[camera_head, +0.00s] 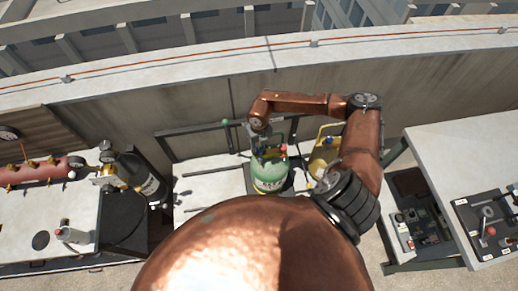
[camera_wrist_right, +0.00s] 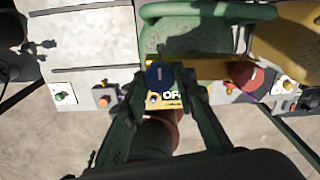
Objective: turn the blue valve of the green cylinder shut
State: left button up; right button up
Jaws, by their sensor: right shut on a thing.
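The green cylinder (camera_head: 268,181) stands upright in the middle of the head view, with a red valve (camera_head: 284,148) on its top right. Its green collar (camera_wrist_right: 195,35) fills the upper middle of the right wrist view. The blue valve (camera_wrist_right: 159,75) shows there as a round knob between my right fingertips, and the red valve (camera_wrist_right: 243,76) lies right of it, apart from the fingers. My right gripper (camera_wrist_right: 161,88) is shut on the blue valve from above. In the head view this contact is too small to make out. My left gripper is not in view.
A yellow cylinder (camera_head: 322,160) stands close on the right of the green one. A black cylinder (camera_head: 140,178) and a red manifold (camera_head: 40,173) are at the left. A bench (camera_head: 465,150) stands at the right. A parapet wall (camera_head: 200,112) runs behind.

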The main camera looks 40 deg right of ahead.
aim_at(259, 150)
jog(key=o, duration=1.2)
jog(key=shift+c, duration=0.2)
notch_tip(259, 150, up, 12)
